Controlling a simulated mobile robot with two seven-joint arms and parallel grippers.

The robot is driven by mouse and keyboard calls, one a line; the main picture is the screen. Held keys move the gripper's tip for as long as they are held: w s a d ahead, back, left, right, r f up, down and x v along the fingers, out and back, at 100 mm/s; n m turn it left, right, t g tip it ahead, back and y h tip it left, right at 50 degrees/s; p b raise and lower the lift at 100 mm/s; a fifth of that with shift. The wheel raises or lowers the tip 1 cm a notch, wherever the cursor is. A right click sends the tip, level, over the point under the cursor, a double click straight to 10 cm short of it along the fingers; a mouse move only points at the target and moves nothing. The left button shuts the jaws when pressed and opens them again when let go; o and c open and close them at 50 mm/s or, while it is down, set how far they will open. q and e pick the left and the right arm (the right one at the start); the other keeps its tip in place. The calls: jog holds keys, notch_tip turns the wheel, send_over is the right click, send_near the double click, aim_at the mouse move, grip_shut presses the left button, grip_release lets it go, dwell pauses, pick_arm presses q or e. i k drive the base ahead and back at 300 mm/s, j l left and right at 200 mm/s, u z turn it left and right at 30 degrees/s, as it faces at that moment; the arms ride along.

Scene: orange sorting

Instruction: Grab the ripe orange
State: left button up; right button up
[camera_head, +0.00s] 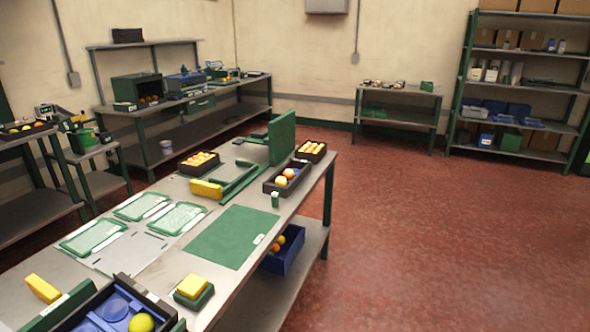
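Neither of my grippers shows in the head view. Round orange and yellow fruits lie in several containers; I cannot tell which single one is the ripe orange. A dark tray at the table's far right end holds orange fruits (312,147). Another dark tray holds orange fruits (199,159) near the table's far left edge. A dark crate (269,187) on the right edge holds a few yellow-orange fruits (288,173). A dark crate with blue inside (74,318), cut off at the bottom left, holds a yellow-green fruit (141,323).
The long metal table (165,263) carries a green mat (232,237), flat green trays (142,206), yellow blocks (192,286) and an upright green panel (282,138). A blue bin (293,255) with fruits sits on its lower shelf. Red floor (430,240) is clear at the right.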

aim_at(289, 175)
jog(key=i+l, duration=0.3)
jog(key=i, duration=0.2)
jog(key=i+l, duration=0.3)
jog(key=i, duration=0.25)
jog(key=i+l, duration=0.3)
jog(key=i, duration=0.2)
jog(key=i+l, duration=0.3)
jog(key=i, duration=0.2)
